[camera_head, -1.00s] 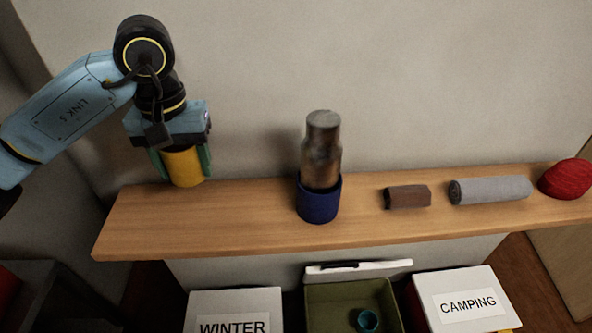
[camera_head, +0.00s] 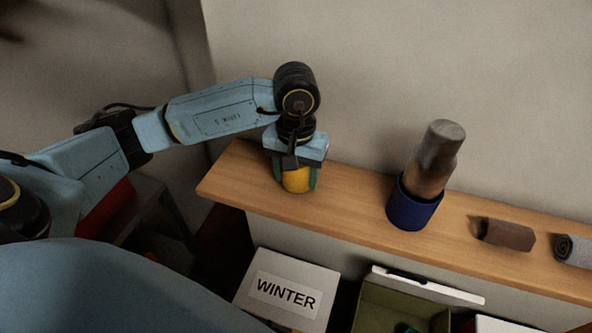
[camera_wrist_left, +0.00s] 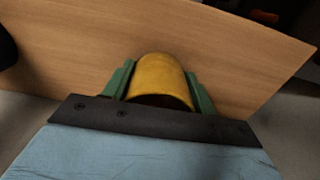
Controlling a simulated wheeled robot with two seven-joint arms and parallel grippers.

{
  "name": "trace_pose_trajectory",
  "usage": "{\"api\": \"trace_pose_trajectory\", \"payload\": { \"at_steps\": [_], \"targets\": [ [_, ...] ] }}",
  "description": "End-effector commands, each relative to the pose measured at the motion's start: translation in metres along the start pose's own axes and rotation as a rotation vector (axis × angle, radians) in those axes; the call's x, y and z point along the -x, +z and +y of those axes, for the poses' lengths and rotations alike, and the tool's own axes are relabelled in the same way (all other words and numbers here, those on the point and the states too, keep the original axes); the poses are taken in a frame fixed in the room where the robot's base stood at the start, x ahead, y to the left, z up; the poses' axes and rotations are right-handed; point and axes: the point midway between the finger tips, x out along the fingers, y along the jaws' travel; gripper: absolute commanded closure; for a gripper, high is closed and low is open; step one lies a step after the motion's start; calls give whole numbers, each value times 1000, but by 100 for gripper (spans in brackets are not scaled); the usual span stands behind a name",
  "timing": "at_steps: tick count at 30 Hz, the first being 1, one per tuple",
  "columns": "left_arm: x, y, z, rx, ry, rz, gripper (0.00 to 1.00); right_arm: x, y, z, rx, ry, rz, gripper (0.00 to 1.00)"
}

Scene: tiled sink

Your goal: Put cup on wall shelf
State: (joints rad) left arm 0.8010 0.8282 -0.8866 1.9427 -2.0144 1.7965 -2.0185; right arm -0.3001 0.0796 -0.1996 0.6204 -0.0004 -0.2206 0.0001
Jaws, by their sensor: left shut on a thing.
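A yellow cup (camera_head: 297,179) is at the left end of the wooden wall shelf (camera_head: 345,205) in the head view. My left gripper (camera_head: 294,181) points down with its green fingers shut on the cup's sides. The left wrist view also shows the cup (camera_wrist_left: 162,78) between the two green fingers, with the shelf surface (camera_wrist_left: 70,40) behind it. The cup is at or just above the board; I cannot tell whether it touches. My right gripper is not in view.
A dark blue holder (camera_head: 413,208) with a brown-grey bottle (camera_head: 437,155) in it stands right of the cup. A brown block (camera_head: 506,233) and a grey roll (camera_head: 575,250) lie farther right. A white WINTER box (camera_head: 290,285) and a green bin (camera_head: 395,305) are below.

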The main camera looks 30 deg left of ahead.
Motion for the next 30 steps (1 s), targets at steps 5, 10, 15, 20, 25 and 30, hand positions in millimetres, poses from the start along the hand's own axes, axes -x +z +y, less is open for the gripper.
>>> {"api": "trace_pose_trajectory", "payload": {
  "at_steps": [5,10,15,20,25,30],
  "targets": [
    [-1,0,0,0,0,1,66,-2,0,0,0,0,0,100],
    [-3,0,0,0,0,0,37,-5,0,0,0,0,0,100],
    [-2,0,0,0,0,0,21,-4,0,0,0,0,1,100],
    [-2,0,0,1,0,0,21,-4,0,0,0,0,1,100],
    [2,0,0,1,0,-1,21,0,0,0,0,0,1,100],
    [27,-2,0,0,2,7,21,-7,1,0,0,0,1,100]
  ]
}}
